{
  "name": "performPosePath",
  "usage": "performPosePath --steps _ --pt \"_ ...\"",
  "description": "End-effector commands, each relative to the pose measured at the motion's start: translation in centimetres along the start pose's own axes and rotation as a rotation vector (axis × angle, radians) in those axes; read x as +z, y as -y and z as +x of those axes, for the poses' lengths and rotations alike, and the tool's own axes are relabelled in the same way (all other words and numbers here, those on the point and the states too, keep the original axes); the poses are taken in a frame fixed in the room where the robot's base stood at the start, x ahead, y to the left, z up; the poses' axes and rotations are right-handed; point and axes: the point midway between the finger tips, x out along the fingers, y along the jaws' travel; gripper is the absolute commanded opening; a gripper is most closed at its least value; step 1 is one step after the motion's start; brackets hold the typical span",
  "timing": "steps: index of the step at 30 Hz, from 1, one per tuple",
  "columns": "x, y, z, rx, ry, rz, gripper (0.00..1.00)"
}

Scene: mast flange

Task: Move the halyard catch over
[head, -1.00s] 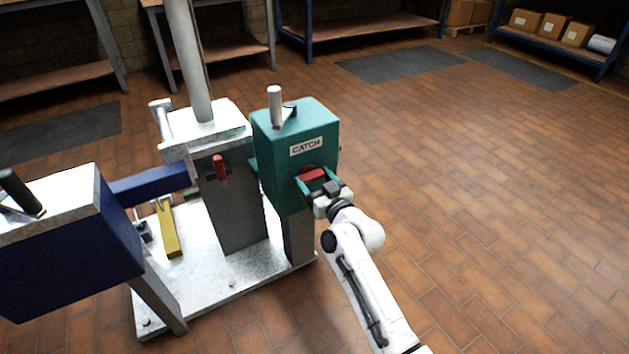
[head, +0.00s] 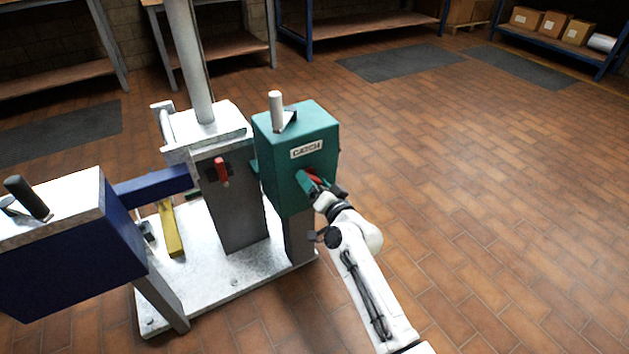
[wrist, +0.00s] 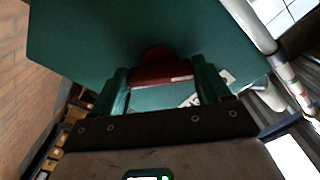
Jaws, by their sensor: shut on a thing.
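The halyard catch is a teal box labelled CATCH (head: 290,150), standing on a grey post at the right of the mast base in the head view. A red handle (head: 314,178) sits on its front face; it also shows in the wrist view (wrist: 160,75). My gripper (head: 320,184) is at that face, with its fingers on either side of the red handle and shut on it. In the head view the handle is partly hidden by the fingers and now looks tilted. The wrist view shows the teal face (wrist: 100,40) close ahead.
A grey mast (head: 192,70) rises from a white bracket beside the box, with a smaller red lever (head: 221,172) on its post. A dark blue box (head: 70,245) stands at the left. A yellow bar (head: 170,230) lies over the white base plate. The floor at right is clear.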

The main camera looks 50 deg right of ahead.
Motion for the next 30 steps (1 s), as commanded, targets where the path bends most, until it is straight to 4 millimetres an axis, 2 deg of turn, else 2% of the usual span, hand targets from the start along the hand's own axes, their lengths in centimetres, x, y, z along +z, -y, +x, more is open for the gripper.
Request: performPosePath --steps 18,30 --pt "-0.08 0.0 -0.04 0.002 0.0 0.569 0.46" --pt "-0.03 -0.12 -0.05 0.003 -0.001 0.794 0.46"
